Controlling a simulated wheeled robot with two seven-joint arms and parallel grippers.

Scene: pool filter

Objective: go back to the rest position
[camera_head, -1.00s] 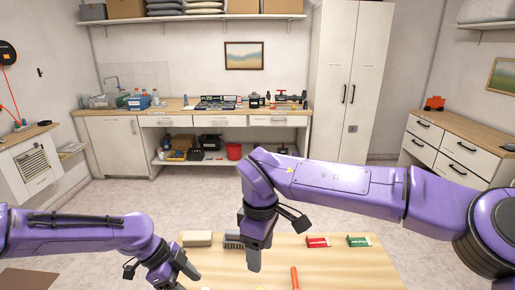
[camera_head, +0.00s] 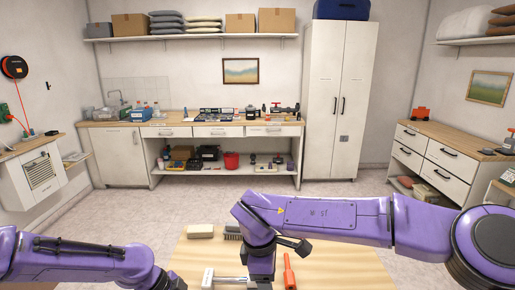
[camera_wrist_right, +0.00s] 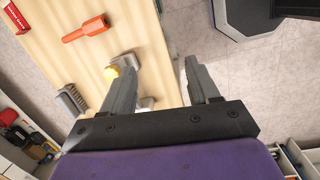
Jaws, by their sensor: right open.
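My right gripper (camera_wrist_right: 160,66) is open in the right wrist view, with its two grey fingers apart and nothing held between them. In the head view my right gripper (camera_head: 262,266) points down over the wooden table (camera_head: 340,268), near its middle. My left arm comes in low at the left of the head view; its wrist reaches the bottom edge and its fingers are out of the picture.
The table carries a beige block (camera_head: 200,231), a brush (camera_head: 233,232), an orange-handled tool (camera_head: 289,270) and a white-and-grey item (camera_head: 222,279). A red box (camera_wrist_right: 181,17) lies on it too. Floor (camera_head: 190,211) is clear before the workbench (camera_head: 215,131).

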